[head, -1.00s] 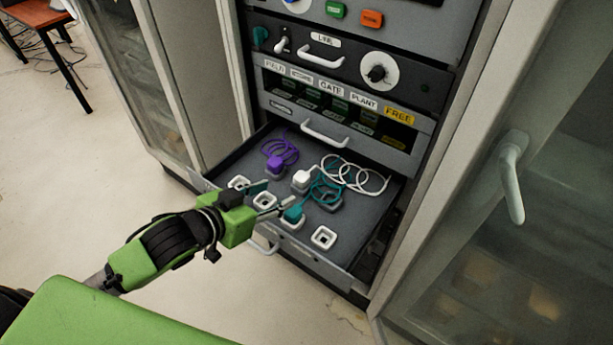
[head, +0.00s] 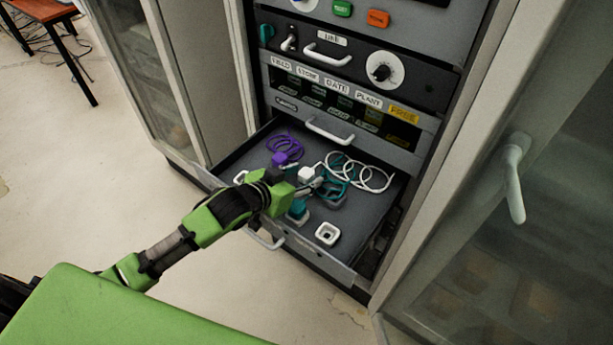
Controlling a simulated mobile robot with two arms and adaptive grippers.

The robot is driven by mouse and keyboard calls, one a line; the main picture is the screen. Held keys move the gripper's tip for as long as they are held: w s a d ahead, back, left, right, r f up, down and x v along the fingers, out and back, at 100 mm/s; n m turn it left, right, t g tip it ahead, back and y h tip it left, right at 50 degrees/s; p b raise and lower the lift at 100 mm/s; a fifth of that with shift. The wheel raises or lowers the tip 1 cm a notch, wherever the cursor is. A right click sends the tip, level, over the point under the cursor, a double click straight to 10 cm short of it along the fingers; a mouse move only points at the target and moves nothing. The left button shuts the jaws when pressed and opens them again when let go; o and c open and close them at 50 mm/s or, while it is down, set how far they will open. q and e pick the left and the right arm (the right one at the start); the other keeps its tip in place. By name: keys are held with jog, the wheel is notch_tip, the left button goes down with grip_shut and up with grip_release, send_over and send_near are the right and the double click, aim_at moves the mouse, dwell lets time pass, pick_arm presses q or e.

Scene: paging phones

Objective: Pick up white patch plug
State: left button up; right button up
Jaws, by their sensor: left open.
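The white patch plug (head: 306,174) sits in the open drawer, with its coiled white cord (head: 366,175) lying to its right. My left gripper (head: 312,188) comes in from the left over the drawer. It is open, with its fingertips right at the near side of the white plug in the picture. Whether they touch it I cannot tell. The gripper body hides part of the drawer floor. My right gripper is not in view.
A purple plug (head: 281,158) lies left of the white one, and a teal plug (head: 298,208) stands just in front. White square sockets, one at the front right (head: 327,233), line the drawer (head: 360,232). A cabinet door with a handle (head: 514,180) stands at right.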

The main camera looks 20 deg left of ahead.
pick_arm(q)
jog(key=c, duration=1.2)
